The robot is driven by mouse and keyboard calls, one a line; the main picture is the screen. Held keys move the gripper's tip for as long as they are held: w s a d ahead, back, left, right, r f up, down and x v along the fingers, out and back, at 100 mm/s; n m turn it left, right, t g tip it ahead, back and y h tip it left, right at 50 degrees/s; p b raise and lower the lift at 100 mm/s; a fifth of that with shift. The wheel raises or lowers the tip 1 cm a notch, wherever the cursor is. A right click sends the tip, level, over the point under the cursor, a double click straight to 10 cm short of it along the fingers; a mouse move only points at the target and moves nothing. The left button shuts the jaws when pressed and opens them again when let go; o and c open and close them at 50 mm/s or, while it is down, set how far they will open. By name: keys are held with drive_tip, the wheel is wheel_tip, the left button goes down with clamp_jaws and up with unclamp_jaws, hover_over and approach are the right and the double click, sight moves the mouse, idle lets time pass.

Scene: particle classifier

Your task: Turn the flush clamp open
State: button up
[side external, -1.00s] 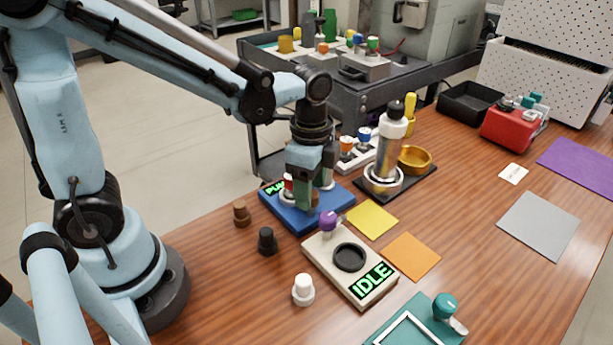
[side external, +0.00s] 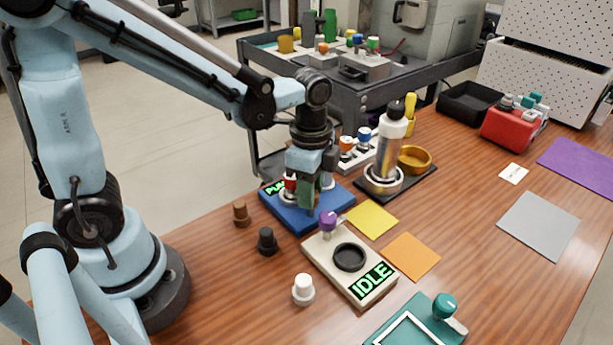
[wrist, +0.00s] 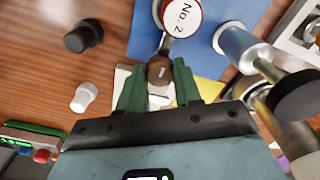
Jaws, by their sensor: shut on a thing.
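The blue device (side external: 282,217) with a green lit display stands on the table below my gripper. Its blue base (wrist: 205,62) also shows in the wrist view. I take its brown-knobbed lever to be the flush clamp. In the wrist view the brown knob (wrist: 160,68) sits between the green fingers of my gripper (wrist: 158,80), which is shut on it. In the side view my gripper (side external: 307,204) points down over the device and hides most of the knob.
A cream device reading IDLE (side external: 345,278) with a purple knob (side external: 327,222) stands close in front. Brown (side external: 241,213), black (side external: 267,240) and white (side external: 303,289) pegs stand left of it. A bottle (side external: 388,145) stands at the right. The table's right side has free room between mats.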

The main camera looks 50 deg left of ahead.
drive_tip(key=n, duration=0.8)
drive_tip(key=shift+n, duration=0.4)
drive_tip(key=n, duration=0.4)
drive_tip(key=shift+n, duration=2.5)
drive_tip(key=o, duration=1)
drive_tip(key=shift+o, duration=0.2)
drive_tip(key=shift+r, duration=0.15)
